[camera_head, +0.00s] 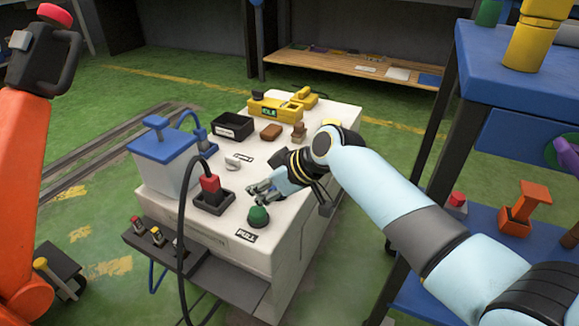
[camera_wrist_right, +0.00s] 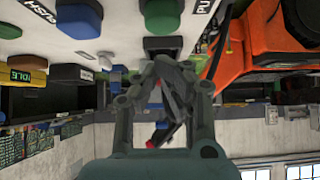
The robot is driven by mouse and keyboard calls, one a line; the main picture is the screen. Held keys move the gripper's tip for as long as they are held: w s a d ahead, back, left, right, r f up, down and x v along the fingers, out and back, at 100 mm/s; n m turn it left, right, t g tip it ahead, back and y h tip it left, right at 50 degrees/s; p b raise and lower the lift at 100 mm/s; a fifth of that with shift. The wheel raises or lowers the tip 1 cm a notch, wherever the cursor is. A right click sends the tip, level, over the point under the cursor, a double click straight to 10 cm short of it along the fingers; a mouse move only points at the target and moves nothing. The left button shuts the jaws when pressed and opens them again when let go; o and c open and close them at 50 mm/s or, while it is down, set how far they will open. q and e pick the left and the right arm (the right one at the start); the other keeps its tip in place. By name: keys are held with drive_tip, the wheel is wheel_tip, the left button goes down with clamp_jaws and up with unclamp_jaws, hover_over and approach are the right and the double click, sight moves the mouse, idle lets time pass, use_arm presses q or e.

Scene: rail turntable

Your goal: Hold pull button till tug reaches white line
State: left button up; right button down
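The green pull button (camera_head: 258,216) stands on the white console top near its front edge, beside a black PULL label (camera_head: 246,236). It also shows at the top of the right wrist view (camera_wrist_right: 161,16). My right gripper (camera_head: 262,188) is above the console, just behind the button and apart from it. In the wrist view its fingertips (camera_wrist_right: 163,68) meet and nothing shows between them. My left gripper is not in view. I cannot make out a white line, and I cannot identify the tug for certain.
The white console (camera_head: 300,255) carries a red-topped black plug (camera_head: 211,190), a black tray (camera_head: 233,126) and a yellow unit with a green display (camera_head: 272,109). A large orange machine (camera_head: 25,150) stands left. Rails (camera_head: 105,142) run along the floor. A blue bench (camera_head: 520,80) stands right.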

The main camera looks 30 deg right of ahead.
use_arm(q)
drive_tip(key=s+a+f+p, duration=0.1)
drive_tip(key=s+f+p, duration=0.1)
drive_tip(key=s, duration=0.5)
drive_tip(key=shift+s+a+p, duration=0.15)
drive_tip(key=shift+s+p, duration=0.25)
drive_tip(key=shift+p, duration=0.25)
use_arm(e)
drive_tip(key=v, duration=0.9)
drive_tip(key=shift+d, duration=0.1)
